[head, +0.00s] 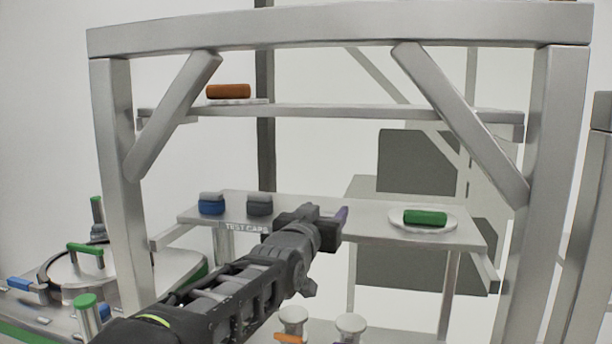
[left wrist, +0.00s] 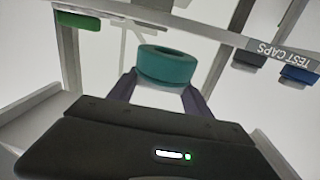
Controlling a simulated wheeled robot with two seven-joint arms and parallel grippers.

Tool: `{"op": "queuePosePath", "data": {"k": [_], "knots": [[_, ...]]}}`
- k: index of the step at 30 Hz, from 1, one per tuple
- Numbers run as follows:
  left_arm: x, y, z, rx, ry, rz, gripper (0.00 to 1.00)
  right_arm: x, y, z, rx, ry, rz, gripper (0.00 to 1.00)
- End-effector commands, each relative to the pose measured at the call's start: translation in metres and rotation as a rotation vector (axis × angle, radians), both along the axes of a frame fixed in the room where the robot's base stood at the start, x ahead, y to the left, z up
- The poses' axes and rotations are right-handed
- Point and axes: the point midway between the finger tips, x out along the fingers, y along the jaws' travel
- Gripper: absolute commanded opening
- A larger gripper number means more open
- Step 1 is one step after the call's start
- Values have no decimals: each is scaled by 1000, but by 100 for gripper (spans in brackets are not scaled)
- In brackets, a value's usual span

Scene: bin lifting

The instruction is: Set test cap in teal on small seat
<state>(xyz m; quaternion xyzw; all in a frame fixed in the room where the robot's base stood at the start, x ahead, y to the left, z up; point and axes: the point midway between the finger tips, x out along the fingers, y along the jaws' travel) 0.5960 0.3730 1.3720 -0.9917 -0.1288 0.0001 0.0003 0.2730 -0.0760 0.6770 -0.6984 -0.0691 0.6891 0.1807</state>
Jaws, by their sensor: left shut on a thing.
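My left gripper (head: 338,217) reaches over the shelf marked TEST CAPS (head: 375,224) in the head view. In the left wrist view, its two fingers are shut on a teal round cap (left wrist: 166,67) with a hollow in its face. The cap appears off the shelf. In the head view the cap is hidden behind the gripper. Two pale round-topped posts stand low in front, a left one (head: 293,316) and a right one (head: 350,323); I cannot tell which, if either, is the small seat. My right gripper is not in view.
A blue cap (head: 211,206) and a dark grey cap (head: 259,205) stand on the shelf's left. A green roll (head: 425,217) lies on a white plate at right. A metal frame (head: 340,27) with diagonal braces surrounds the shelf. A lidded round vessel (head: 90,269) stands lower left.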

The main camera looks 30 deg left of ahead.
Motion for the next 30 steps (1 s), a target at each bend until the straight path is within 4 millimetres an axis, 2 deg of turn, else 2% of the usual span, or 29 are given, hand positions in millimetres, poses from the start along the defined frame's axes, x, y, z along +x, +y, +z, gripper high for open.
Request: {"op": "queuePosePath", "data": {"k": [1, 5, 9, 12, 18, 21, 24, 27, 30], "knots": [[3, -8, -22, -4, 7, -18, 16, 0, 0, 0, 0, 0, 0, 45], [10, -29, -81, -12, 8, -65, 16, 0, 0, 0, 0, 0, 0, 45], [14, -62, -164, -25, 3, -126, 16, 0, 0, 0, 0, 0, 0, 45], [16, -87, -218, -29, -8, -160, 16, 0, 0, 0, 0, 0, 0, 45], [16, -134, -305, -29, -9, -208, 16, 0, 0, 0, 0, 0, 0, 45], [14, -154, -338, -19, -5, -230, 16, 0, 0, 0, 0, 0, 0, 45], [12, -167, -362, -10, -1, -247, 16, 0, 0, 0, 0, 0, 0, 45], [11, -173, -374, -2, -1, -256, 16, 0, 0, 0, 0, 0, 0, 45], [11, -175, -378, 0, -2, -260, 16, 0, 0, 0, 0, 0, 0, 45]]}}
